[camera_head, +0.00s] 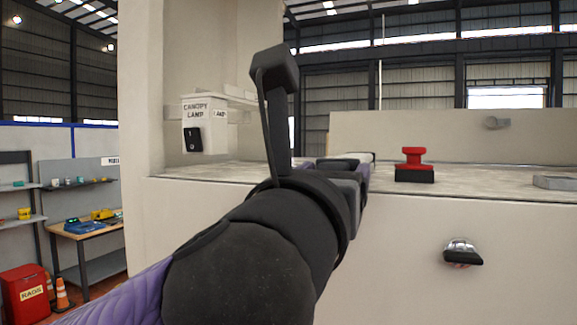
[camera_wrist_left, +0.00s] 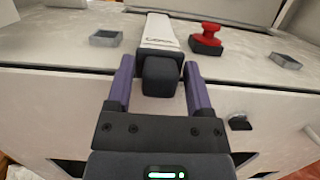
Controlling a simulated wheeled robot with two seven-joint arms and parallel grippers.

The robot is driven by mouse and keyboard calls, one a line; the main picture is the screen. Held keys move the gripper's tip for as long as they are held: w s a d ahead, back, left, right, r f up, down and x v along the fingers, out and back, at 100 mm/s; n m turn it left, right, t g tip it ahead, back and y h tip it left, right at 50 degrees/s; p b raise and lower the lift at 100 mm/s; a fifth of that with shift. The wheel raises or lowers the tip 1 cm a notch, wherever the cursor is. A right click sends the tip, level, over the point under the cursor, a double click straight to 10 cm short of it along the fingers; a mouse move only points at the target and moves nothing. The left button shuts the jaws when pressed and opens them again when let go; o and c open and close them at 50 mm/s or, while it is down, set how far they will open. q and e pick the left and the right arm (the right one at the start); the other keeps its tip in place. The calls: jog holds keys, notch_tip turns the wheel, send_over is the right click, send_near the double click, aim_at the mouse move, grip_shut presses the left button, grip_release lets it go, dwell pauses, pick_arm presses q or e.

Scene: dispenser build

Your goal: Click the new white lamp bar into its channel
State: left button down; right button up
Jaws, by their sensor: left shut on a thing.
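My left gripper (camera_wrist_left: 158,64) is shut on the dark end block of a white bar (camera_wrist_left: 158,30) with dark lettering, which I take to be the lamp bar. The bar points away from me above the pale counter (camera_wrist_left: 70,55). In the head view my left arm hides most of the gripper (camera_head: 362,168) and the bar. A white box marked CANOPY LAMP (camera_head: 205,108), with a black switch (camera_head: 192,139), is on the wall at left, apart from the gripper. I cannot make out the channel clearly. My right gripper is in neither view.
A red knob on a black base (camera_head: 414,165) stands on the counter, right of the gripper. A grey square frame (camera_head: 555,182) lies farther right. A second grey frame (camera_wrist_left: 106,38) shows left of the bar. A dark and chrome fitting (camera_head: 462,252) sticks out of the counter front.

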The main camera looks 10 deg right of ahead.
pick_arm(q)
jog(key=shift+r+p, duration=1.45)
jog(key=shift+r, duration=0.15)
jog(key=r+b+v, duration=0.1)
jog(key=v, duration=0.5)
